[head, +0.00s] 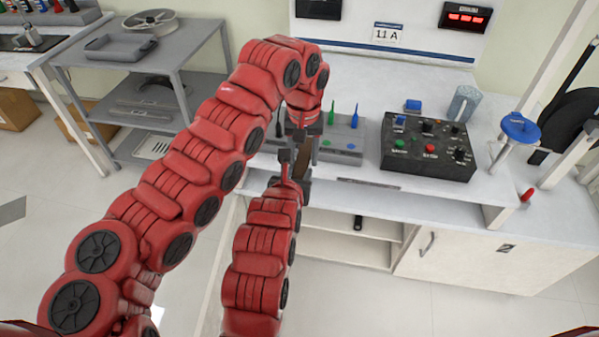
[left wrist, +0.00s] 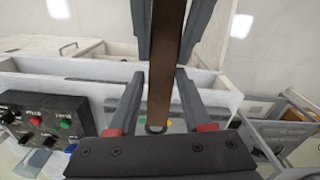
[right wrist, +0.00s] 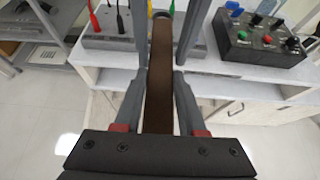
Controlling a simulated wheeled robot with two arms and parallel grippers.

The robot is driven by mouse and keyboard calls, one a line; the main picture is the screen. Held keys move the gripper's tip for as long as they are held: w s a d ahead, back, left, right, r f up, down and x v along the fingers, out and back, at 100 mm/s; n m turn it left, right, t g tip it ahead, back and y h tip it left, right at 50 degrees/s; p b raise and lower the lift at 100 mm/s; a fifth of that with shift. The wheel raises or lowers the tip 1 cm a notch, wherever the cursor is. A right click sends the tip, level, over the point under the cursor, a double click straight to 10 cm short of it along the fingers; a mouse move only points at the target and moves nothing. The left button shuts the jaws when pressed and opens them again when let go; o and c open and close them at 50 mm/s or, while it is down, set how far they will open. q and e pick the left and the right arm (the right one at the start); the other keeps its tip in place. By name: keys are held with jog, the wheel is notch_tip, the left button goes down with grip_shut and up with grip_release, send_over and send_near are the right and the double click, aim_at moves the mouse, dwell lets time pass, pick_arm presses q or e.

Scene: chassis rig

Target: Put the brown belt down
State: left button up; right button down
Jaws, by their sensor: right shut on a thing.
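The brown belt (head: 302,160) hangs as a narrow strip between my two grippers, in front of the workbench. My right gripper (head: 294,170) is below and shut on the belt, which also shows between its fingers in the right wrist view (right wrist: 160,90). My left gripper (head: 304,135) is above, facing it. In the left wrist view its fingers stand apart on either side of the belt (left wrist: 158,95), with gaps at both sides. A ring-like end of the belt shows near the left palm. The arms hide part of the belt in the head view.
A black control box (head: 428,147) with coloured buttons stands on the bench, right of a grey block (head: 343,150) with coloured pegs. A grey mug (head: 463,104) and blue-topped spool (head: 520,127) are farther right. A grey shelf rack (head: 140,85) stands left.

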pick_arm(q)
jog(key=o, duration=0.4)
jog(key=shift+a, duration=0.1)
jog(key=shift+c, duration=0.2)
jog(key=shift+w, duration=0.1)
